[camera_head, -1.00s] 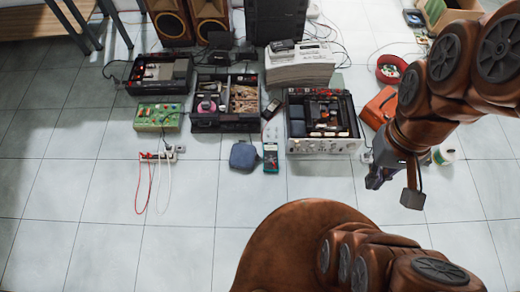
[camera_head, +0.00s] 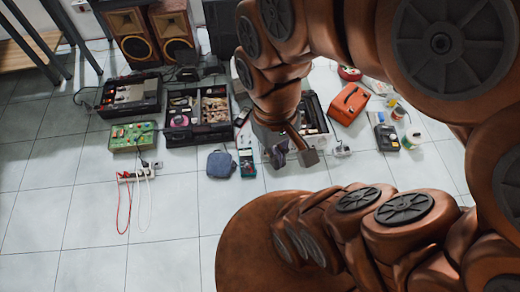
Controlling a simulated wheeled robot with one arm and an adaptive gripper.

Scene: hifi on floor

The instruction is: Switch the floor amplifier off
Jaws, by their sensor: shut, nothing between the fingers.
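The floor amplifier (camera_head: 319,142), an open-topped unit with a silver front panel, stands on the tiled floor right of centre. My arm covers most of it; only its right side and a bit of the front show. Its power switch cannot be made out. My gripper (camera_head: 279,156) points down in front of the amplifier's left front part. It is shut with nothing held. Whether it touches the amplifier cannot be told.
Left of my gripper are a dark blue pouch (camera_head: 220,164), a meter (camera_head: 247,163), a toolbox (camera_head: 198,132), a green board (camera_head: 133,136) and a power strip (camera_head: 136,174) with cables. An orange case (camera_head: 349,104) is at the right.

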